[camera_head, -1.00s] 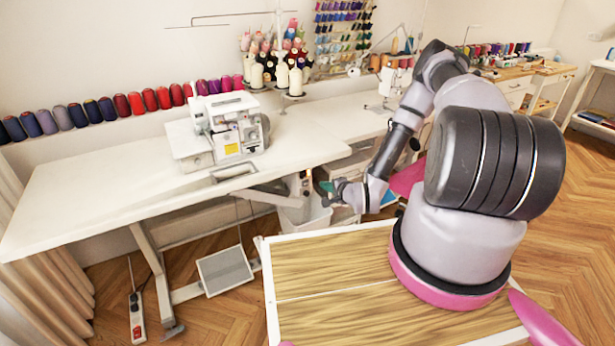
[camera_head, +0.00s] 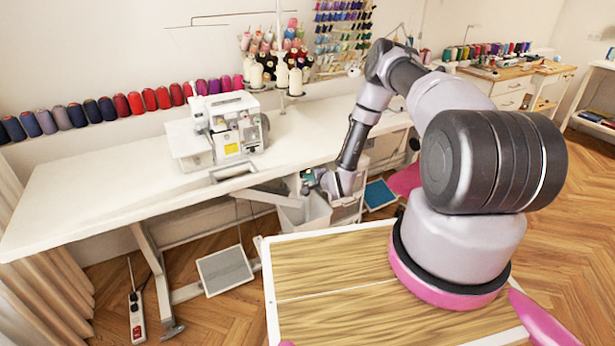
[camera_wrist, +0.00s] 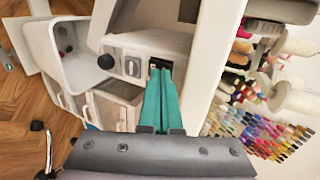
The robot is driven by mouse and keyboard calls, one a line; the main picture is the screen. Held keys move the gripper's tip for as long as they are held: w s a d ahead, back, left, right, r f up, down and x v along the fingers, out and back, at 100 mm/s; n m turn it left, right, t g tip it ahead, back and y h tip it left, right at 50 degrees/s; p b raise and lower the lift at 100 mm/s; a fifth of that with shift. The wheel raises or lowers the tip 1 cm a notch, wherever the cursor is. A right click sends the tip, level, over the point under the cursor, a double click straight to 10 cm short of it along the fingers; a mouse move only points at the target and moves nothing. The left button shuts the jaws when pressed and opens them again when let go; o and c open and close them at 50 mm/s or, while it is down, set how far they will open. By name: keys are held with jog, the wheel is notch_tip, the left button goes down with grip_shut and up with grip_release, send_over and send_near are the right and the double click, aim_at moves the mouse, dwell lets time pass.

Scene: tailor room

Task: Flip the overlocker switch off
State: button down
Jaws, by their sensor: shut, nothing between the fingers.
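The overlocker (camera_head: 232,130) stands on the white table, left of centre in the head view. In the wrist view, a pale switch box (camera_wrist: 147,45) under the tabletop carries a grey rocker switch (camera_wrist: 132,67) and a dark switch opening (camera_wrist: 160,63) beside it. My gripper (camera_wrist: 161,76) has teal fingers, shut together and empty. Their tips are at the dark opening and partly cover it; I cannot tell if they touch. In the head view, my gripper (camera_head: 313,180) is under the table's front edge. The switch position is not clear.
The tabletop edge (camera_wrist: 215,60) runs close beside the fingers in the wrist view. A white bin (camera_wrist: 88,80) and a small drawer cabinet (camera_wrist: 118,104) stand nearby. Thread spools (camera_head: 120,105) line the wall. A power strip (camera_head: 136,315) lies on the floor.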

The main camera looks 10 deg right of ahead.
jog(key=shift+w+a, duration=0.1)
jog(key=shift+w, duration=0.15)
jog(key=shift+w+a+r, duration=0.1)
jog(key=shift+w+r, duration=0.05)
jog(key=shift+w, duration=0.15)
jog(key=shift+r, duration=0.15)
jog(key=shift+w+r, duration=0.1)
jog(key=shift+r, duration=0.55)
